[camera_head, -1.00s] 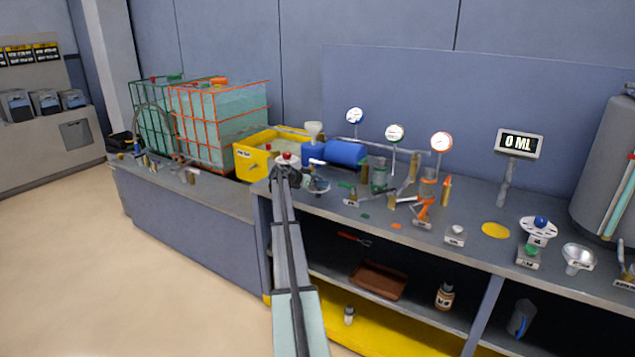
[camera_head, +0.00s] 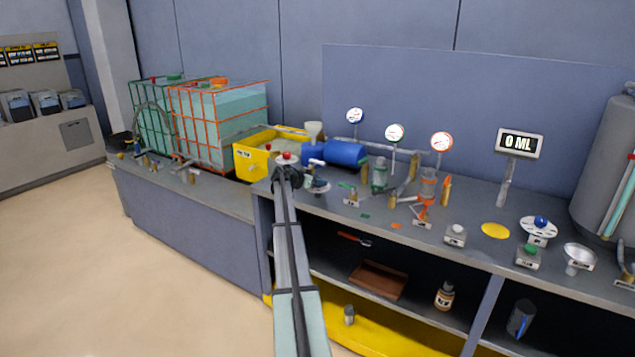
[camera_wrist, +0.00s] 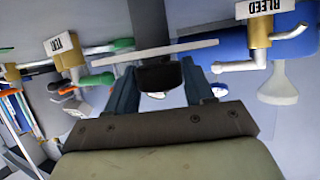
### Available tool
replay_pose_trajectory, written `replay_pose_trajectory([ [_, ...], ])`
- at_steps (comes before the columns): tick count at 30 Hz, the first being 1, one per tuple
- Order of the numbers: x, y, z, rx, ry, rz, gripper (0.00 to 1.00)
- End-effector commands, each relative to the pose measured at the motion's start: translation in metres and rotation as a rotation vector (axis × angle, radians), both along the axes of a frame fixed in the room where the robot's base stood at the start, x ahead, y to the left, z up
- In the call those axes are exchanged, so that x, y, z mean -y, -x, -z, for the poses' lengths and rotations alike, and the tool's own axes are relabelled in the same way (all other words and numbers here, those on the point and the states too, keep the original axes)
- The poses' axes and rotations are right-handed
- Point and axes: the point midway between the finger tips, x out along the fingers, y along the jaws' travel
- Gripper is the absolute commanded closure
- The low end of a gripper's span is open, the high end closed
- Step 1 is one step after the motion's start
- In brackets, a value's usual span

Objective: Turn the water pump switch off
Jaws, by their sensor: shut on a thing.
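My gripper (camera_head: 287,176) is at the left part of the bench, just below a pale round plate with a red knob (camera_head: 287,156). In the wrist view my two fingers (camera_wrist: 160,88) close on a dark block-like knob (camera_wrist: 160,76), directly beside the edge of the pale plate (camera_wrist: 150,54). I take this to be the pump switch, but its label and on or off position cannot be read. Most of the knob is hidden by my gripper in the head view.
A yellow tub (camera_head: 250,160) and a blue cylinder (camera_head: 345,153) are behind my gripper. Several small fittings crowd the bench to the right.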

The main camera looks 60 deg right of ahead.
Motion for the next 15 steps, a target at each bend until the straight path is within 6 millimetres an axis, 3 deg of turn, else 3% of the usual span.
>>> replay_pose_trajectory([
  [15, -0.0016, 0.0037, -0.001, 0.002, 0.003, -0.434, 0.78],
])
